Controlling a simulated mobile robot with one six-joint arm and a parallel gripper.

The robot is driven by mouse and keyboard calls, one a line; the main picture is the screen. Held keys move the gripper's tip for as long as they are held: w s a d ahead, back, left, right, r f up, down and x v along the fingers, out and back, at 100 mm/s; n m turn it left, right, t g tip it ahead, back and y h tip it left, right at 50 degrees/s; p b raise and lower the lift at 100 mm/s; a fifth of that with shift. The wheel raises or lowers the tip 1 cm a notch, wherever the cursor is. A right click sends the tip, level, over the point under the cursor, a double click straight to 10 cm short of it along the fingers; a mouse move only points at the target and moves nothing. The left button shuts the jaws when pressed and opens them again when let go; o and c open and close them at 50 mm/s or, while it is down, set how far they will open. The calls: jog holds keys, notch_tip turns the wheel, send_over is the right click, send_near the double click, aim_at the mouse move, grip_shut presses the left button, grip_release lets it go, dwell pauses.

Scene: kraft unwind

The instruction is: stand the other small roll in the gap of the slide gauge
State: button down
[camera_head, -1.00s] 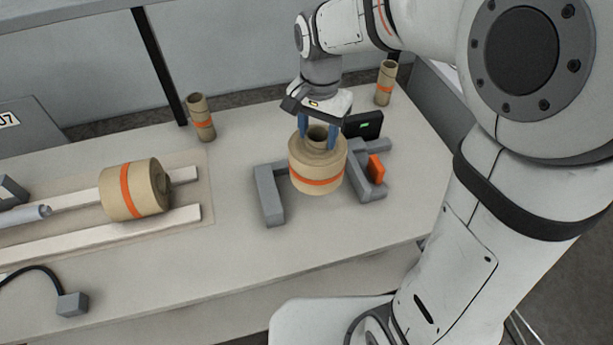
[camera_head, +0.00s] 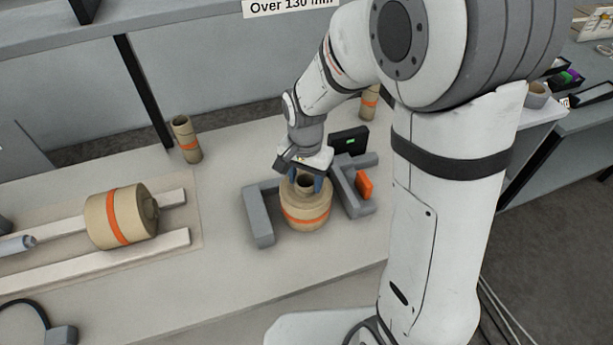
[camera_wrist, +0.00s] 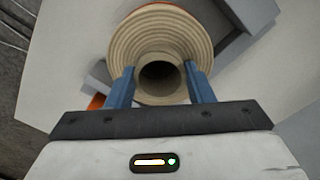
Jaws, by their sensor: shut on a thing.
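The small kraft roll (camera_head: 306,214) is upright, tan with an orange band, and has a core sticking up from its top. My gripper (camera_head: 305,183) is shut on this core from above; in the wrist view its blue fingers (camera_wrist: 160,82) sit on both sides of the core, and the roll's wound layers (camera_wrist: 160,32) show beyond. The grey slide gauge has a left jaw (camera_head: 259,218) and a right jaw (camera_head: 349,192) with an orange block (camera_head: 364,185). The roll is between the jaws. I cannot tell whether it touches either jaw or the table.
Another banded roll (camera_head: 120,216) lies on its side on pale rails (camera_head: 130,256) at left. A black display (camera_head: 348,141) stands behind the gauge. The table front is clear.

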jog(key=shift+r, duration=0.1)
jog(key=c, duration=0.7)
grip_release()
notch_tip(320, 180, up, 12)
jog(key=s+d+n+t, duration=0.1)
jog(key=s+d+n, duration=0.1)
jog(key=s+d, duration=0.2)
jog(key=s+d+r+n+t, duration=0.1)
jog(key=s+d+n, duration=0.1)
jog(key=s+d, duration=0.2)
jog(key=s+d+n+t, duration=0.1)
jog(key=s+d, duration=0.3)
jog(key=s, duration=0.1)
jog(key=shift+s+d+r+n+b, duration=0.1)
jog(key=shift+s+r+n+b, duration=0.05)
jog(key=shift+s+n+b, duration=0.2)
